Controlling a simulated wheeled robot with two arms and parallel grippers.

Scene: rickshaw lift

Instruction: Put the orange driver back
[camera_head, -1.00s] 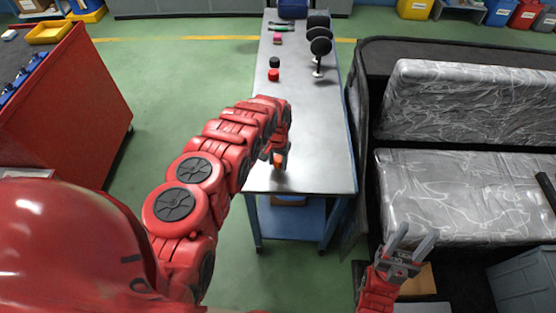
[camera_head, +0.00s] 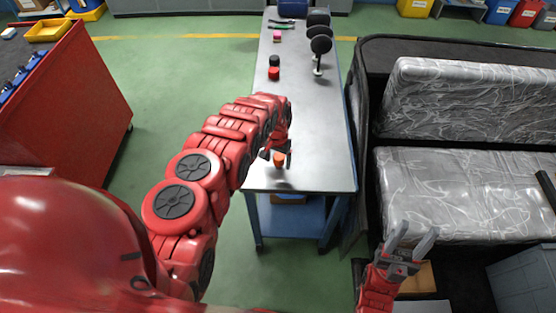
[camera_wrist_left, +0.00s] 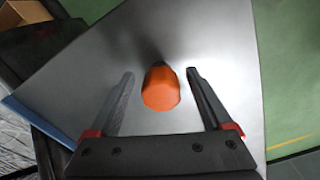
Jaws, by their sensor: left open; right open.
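The orange driver (camera_head: 279,159) stands at the near end of the long metal bench (camera_head: 300,130), its orange handle showing. In the left wrist view the handle (camera_wrist_left: 161,90) lies between the two dark fingers, with a gap on each side. My left gripper (camera_head: 277,154) is open around it, and the fingers do not appear to touch it. The driver's lower part is hidden behind the handle in the wrist view. My right gripper (camera_head: 417,233) is open and empty, off to the right of the bench.
A red cap-like item (camera_head: 273,73) and a black one (camera_head: 274,60) stand further along the bench, with black round parts (camera_head: 321,44) on its right side. A plastic-wrapped seat (camera_head: 460,190) is close to the right. The bench's middle is clear.

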